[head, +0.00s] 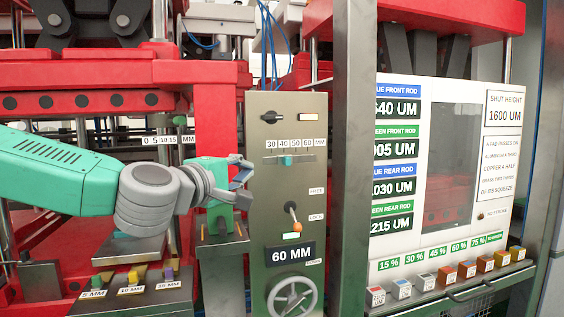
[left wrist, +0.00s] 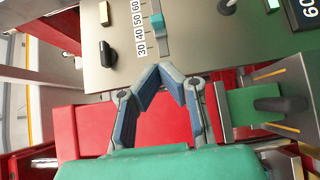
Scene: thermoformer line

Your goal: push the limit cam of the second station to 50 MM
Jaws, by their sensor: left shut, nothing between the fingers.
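The teal limit cam (head: 287,160) sits on a horizontal slot in the grey control panel (head: 262,200), under a scale marked 30, 40, 50, 60 MM. In the head view it stands near the 40 mark; in the left wrist view the cam (left wrist: 157,20) looks nearer 50, so its exact setting is unclear. My left gripper (head: 243,168) is shut and empty at the panel's left edge, left of the cam and slightly lower. In the left wrist view the shut fingertips (left wrist: 168,70) are apart from the cam. My right gripper is not in view.
Below the slot are an orange-tipped lever (head: 292,212), a 60 MM display (head: 290,253) and a handwheel (head: 293,297). A black knob (head: 271,117) is above. A steel post (head: 350,150) stands right of the panel. Red press frames lie behind my left arm.

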